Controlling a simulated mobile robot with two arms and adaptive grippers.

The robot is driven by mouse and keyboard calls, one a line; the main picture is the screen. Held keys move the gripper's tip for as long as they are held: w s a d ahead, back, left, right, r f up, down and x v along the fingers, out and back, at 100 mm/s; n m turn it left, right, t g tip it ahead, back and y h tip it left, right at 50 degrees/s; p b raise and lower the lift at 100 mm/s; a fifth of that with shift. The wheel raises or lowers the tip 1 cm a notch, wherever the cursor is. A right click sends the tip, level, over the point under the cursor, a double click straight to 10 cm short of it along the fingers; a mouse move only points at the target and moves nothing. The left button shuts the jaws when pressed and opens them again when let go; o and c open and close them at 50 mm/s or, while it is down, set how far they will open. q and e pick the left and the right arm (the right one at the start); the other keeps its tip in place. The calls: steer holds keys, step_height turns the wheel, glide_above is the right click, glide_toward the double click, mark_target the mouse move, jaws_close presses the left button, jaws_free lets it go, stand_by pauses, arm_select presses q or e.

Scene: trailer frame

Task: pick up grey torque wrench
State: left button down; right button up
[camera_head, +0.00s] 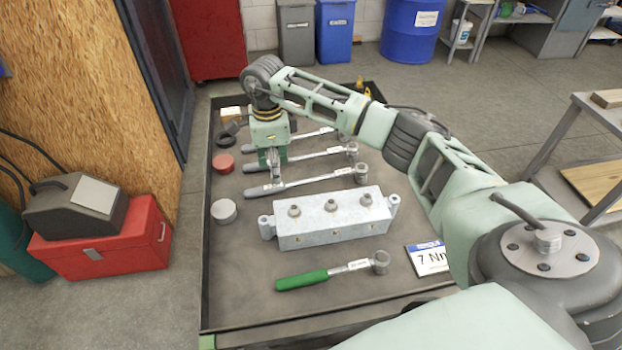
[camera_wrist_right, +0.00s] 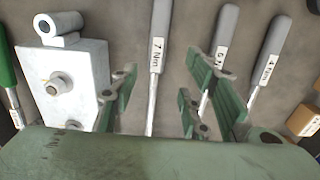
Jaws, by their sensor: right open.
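Three wrenches with grey handles lie roughly parallel on the dark bench top. The nearest (camera_head: 303,182) lies just behind the metal block; the middle one (camera_head: 312,156) and the far one (camera_head: 318,134) lie behind it. My right gripper (camera_head: 273,172) points down over the handle side of the nearest wrench, partly hiding the wrenches behind. In the right wrist view its open fingers (camera_wrist_right: 158,100) stand either side of a grey wrench labelled 7 Nm (camera_wrist_right: 158,45), without visible grip. Two other grey-handled wrenches (camera_wrist_right: 225,35) (camera_wrist_right: 270,50) lie to the right there. My left gripper is out of view.
A metal block (camera_head: 330,222) with bolts and a green-handled wrench (camera_head: 305,280) lie in front. A 7 Nm card (camera_head: 428,258) is at right. A red can (camera_head: 223,163) and a grey can (camera_head: 223,211) stand at left. The raised bench edge (camera_head: 207,240) borders the top.

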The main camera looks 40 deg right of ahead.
mark_target(274, 186)
steer(key=f, duration=0.1)
steer(key=a+f+b, duration=0.1)
steer(key=f, duration=0.1)
steer(key=shift+s+f+b, duration=0.15)
steer(key=shift+b, duration=0.15)
step_height(274, 186, down, 2)
steer(key=shift+d+f+b, duration=0.1)
steer(key=shift+f+b, duration=0.1)
steer(key=shift+b, duration=0.45)
steer(key=shift+r, duration=0.1)
steer(key=c, duration=0.8)
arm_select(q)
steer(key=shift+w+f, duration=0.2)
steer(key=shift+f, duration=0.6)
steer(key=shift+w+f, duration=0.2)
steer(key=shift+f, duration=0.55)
arm_select(e)
jaws_close()
steer(key=shift+r, duration=0.1)
